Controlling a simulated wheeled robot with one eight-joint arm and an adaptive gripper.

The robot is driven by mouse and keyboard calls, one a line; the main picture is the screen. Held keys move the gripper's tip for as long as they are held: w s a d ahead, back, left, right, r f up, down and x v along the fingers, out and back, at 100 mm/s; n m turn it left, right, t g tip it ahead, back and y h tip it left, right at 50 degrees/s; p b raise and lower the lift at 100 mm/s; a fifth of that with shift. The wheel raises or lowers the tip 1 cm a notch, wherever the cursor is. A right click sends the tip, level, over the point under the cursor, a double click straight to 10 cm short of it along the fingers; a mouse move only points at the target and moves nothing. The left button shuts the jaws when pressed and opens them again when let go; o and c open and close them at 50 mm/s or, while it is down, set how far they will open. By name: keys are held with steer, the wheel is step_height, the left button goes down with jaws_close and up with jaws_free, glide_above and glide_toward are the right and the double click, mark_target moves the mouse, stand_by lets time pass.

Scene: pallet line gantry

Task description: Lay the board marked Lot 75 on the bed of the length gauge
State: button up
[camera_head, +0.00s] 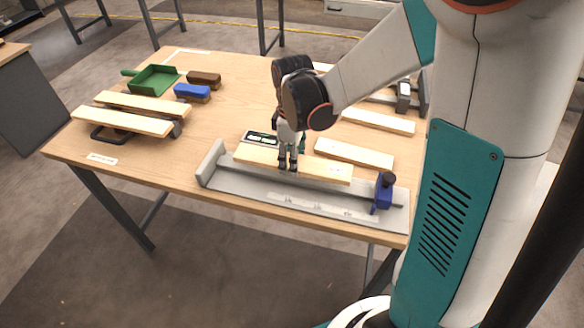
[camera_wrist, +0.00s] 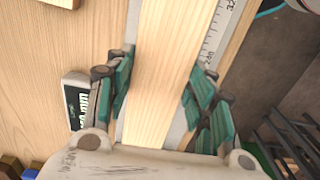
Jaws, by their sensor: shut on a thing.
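My gripper (camera_head: 288,166) is shut on a pale wooden board (camera_head: 318,169), gripping it across its width near the middle. The board lies lengthwise along the grey length gauge (camera_head: 235,186), over its bed. I cannot tell whether it touches the bed. A faint mark shows near its right end, too small to read as Lot 75. In the wrist view the board (camera_wrist: 168,60) runs between the two green-padded fingers (camera_wrist: 158,98), with the gauge's scale (camera_wrist: 214,35) showing on its right. The gauge has an end block (camera_head: 211,161) at left and a blue stop (camera_head: 383,193) at right.
A loose board (camera_head: 354,153) lies just behind the gauge, with another board (camera_head: 378,121) farther back. A small display device (camera_head: 262,138) stands behind the held board. Boards on a rack (camera_head: 122,121), a green dustpan (camera_head: 154,79) and brushes (camera_head: 192,92) occupy the left side.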

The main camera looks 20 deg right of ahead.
steer(key=shift+f+b, duration=0.65)
steer(key=shift+f, duration=1.25)
steer(key=shift+f, duration=0.2)
steer(key=o, duration=1.2)
steer(key=shift+r, duration=0.2)
